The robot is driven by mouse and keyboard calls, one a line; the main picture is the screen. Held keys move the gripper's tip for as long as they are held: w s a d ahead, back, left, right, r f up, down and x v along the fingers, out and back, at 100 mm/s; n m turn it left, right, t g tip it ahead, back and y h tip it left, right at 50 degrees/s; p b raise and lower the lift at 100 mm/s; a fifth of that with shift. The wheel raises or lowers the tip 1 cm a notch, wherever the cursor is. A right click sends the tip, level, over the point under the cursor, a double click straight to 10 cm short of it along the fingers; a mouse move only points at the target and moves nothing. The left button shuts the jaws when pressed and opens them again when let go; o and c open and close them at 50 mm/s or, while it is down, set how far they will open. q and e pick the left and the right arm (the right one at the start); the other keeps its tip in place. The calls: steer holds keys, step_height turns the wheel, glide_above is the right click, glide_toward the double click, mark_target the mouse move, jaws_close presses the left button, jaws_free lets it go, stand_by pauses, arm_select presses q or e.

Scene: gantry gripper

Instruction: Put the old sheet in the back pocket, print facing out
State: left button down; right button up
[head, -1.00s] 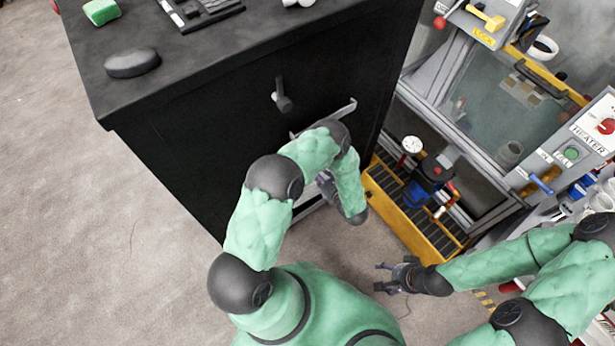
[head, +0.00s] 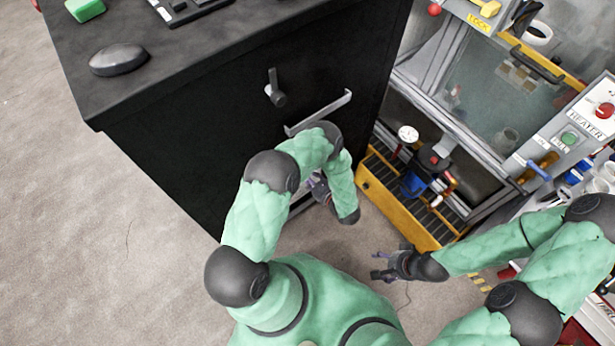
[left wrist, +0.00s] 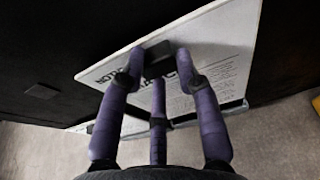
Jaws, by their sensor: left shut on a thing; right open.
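In the left wrist view a white sheet (left wrist: 220,62) with dark print, part of a word like "NOTIC", lies tilted in front of the dark cabinet face. My left gripper (left wrist: 160,62) is shut at its near edge, with a small dark block between the fingertips; I cannot tell if the block belongs to the sheet. A second pale edge or panel shows below, partly hidden by the fingers; I cannot tell if it is a pocket. In the head view my left gripper (head: 318,188) is mostly hidden by my arm. My right gripper (head: 388,264) is open and empty above the floor.
The black cabinet (head: 190,150) has a dark handle (head: 275,90) and a grey bracket (head: 318,114) on its face. A yellow-edged tray (head: 395,208) and a machine with a heater panel (head: 585,115) stand to the right. Open floor lies at left.

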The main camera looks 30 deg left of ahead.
arm_select(q)
steer(key=shift+f+b, duration=0.9)
steer(key=shift+f, duration=2)
step_height(320, 180, down, 8)
stand_by(3.1)
steer(key=c, duration=0.8)
jaws_free()
steer(key=v, duration=1.2)
steer(key=shift+f, duration=0.15)
